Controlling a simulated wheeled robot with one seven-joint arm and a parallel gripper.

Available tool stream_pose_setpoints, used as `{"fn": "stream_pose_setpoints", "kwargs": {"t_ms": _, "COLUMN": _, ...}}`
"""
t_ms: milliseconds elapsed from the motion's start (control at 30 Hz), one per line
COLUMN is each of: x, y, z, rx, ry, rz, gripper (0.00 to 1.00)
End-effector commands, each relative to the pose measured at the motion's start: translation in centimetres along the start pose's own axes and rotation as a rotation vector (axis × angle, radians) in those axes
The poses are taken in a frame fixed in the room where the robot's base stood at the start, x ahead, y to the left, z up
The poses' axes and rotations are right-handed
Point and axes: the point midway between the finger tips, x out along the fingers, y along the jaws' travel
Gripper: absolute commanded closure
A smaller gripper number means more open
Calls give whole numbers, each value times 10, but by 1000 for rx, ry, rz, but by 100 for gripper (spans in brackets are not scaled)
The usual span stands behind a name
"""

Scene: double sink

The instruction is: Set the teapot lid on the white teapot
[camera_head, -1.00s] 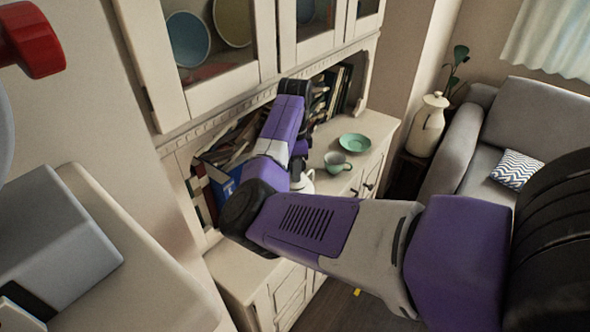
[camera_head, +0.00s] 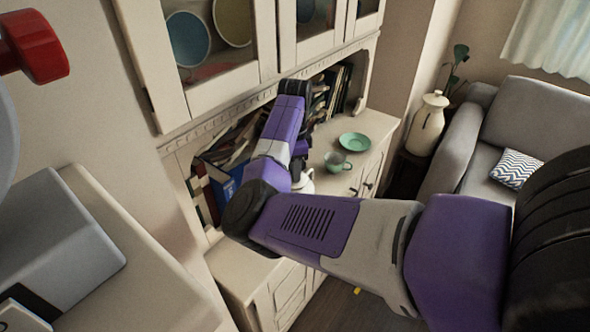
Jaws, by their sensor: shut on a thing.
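The white teapot (camera_head: 306,183) stands on the cabinet counter, mostly hidden behind my arm; only part of its white side shows. My gripper (camera_head: 299,166) points down from the wrist, right above the teapot and partly covered by my forearm. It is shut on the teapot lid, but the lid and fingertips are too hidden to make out. I cannot tell whether the lid touches the teapot.
A green cup (camera_head: 337,162) and a green saucer (camera_head: 355,142) stand on the counter (camera_head: 376,124), right of the teapot. Books (camera_head: 222,181) fill the shelf behind my arm. Glass-fronted cupboard doors (camera_head: 215,50) hang above. A cream jug (camera_head: 427,124) stands further right by the sofa.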

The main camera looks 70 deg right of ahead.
Motion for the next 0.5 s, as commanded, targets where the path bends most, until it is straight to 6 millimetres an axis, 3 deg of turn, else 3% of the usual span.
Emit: {"fn": "stream_pose_setpoints", "kwargs": {"t_ms": 500, "x": 8, "y": 0, "z": 0, "rx": -1, "ry": 0, "rz": 0, "gripper": 100}}
